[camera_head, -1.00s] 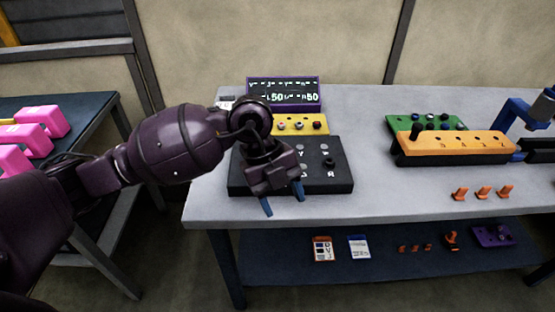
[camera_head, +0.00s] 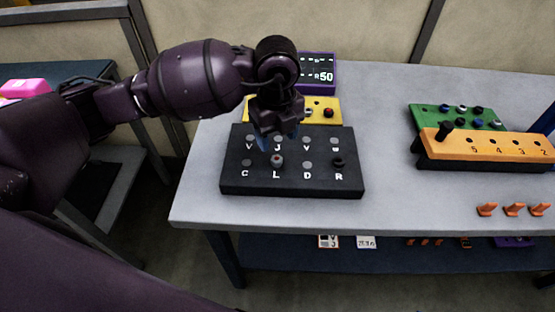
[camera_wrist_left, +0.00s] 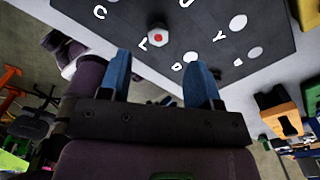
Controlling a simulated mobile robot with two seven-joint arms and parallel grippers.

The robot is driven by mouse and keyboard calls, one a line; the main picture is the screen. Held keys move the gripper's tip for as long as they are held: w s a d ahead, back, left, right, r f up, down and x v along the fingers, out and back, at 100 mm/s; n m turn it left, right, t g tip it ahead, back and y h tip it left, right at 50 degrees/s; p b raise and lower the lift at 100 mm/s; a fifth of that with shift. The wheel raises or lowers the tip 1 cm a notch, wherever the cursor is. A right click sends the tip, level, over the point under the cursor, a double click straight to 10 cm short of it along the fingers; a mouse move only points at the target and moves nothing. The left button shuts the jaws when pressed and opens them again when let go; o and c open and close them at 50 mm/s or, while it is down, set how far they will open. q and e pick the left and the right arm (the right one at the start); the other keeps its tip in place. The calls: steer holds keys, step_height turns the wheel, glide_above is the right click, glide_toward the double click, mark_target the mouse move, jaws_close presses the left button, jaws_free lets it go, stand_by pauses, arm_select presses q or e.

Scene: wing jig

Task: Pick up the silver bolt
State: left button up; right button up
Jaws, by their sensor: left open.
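The silver bolt (camera_head: 277,160), with a red dot on its head, stands upright at the spot marked L on the black board (camera_head: 290,187). In the left wrist view the silver bolt (camera_wrist_left: 158,35) lies just beyond the fingertips, roughly in line with the gap between them. My left gripper (camera_head: 277,138) is open and empty, with blue fingers pointing down above the board, close behind the bolt in the head view. The left gripper (camera_wrist_left: 160,63) also shows its two fingers spread apart in the wrist view. My right gripper is out of view.
A black bolt (camera_head: 338,160) stands at R. An orange block (camera_head: 480,137) and a green block (camera_head: 425,114) are at the right, beyond free grey tabletop (camera_head: 385,130).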

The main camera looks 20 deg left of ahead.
mark_target(277, 159)
arm_select(q)
steer(key=shift+f, duration=0.65)
steer(key=shift+s+f, duration=0.15)
steer(key=shift+f, duration=0.6)
steer(key=shift+f+b, duration=0.35)
steer(key=shift+f, duration=1.6)
steer(key=c, duration=1)
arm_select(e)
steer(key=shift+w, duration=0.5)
arm_select(q)
steer(key=shift+r, duration=0.2)
steer(key=shift+r, duration=0.3)
step_height(277, 159, up, 19)
steer(key=p, duration=0.2)
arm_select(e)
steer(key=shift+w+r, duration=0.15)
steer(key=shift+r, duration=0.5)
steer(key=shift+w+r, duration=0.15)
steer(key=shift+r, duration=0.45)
